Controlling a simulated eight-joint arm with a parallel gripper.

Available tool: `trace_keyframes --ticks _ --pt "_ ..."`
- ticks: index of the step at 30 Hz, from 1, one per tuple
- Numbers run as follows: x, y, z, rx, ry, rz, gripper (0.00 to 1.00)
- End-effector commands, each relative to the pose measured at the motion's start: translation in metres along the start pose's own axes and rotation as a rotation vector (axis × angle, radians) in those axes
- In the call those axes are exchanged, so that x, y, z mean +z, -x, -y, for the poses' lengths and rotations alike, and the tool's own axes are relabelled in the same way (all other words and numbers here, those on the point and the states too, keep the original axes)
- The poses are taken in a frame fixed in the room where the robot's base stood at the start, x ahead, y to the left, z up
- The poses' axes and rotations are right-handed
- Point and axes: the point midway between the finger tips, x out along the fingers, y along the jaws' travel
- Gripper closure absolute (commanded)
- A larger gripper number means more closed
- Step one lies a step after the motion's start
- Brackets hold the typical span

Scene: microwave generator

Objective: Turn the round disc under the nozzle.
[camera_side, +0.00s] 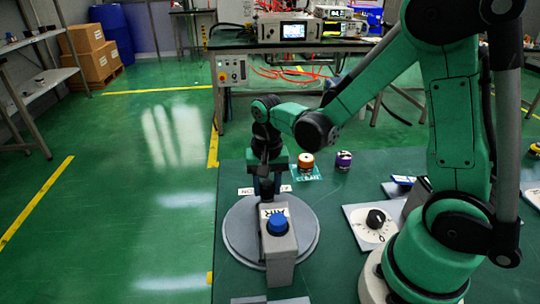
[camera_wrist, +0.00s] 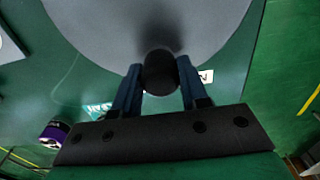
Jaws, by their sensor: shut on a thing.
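The round grey disc (camera_side: 237,238) lies flat on the green table; its edge region fills the top of the wrist view (camera_wrist: 95,20). A grey block marked AIR with a blue button (camera_side: 277,223) stands over the disc in the side view. I cannot clearly make out a nozzle on it. My gripper (camera_side: 265,190) points down at the disc's far edge, behind the block. In the wrist view its two blue fingers (camera_wrist: 160,80) are shut on a black round knob (camera_wrist: 160,72) near the disc's rim. The block partly hides the disc.
An orange-and-white round piece (camera_side: 306,162) sits on a small teal mat, with a purple-and-black one (camera_side: 344,159) beside it. A white plate with a black dial (camera_side: 375,218) lies to the right. A white ON label shows by the disc's far edge.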

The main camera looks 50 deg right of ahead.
Motion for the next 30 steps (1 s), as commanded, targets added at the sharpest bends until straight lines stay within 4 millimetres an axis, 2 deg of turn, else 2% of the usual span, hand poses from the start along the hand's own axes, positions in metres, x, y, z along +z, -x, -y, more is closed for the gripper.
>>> trace_keyframes --ticks 14,15,18,26,30 --pt "-0.0007 0.0 -0.0022 0.005 -0.014 -0.001 1.0" --pt "-0.0007 0.0 -0.0023 0.005 -0.014 -0.001 0.53" --pt "-0.0005 0.0 -0.002 0.004 -0.013 0.0 0.3" --pt "-0.0002 0.0002 -0.0012 0.002 -0.01 0.0 0.3" --pt "-0.0003 0.007 -0.001 0.002 -0.01 0.0 0.3"
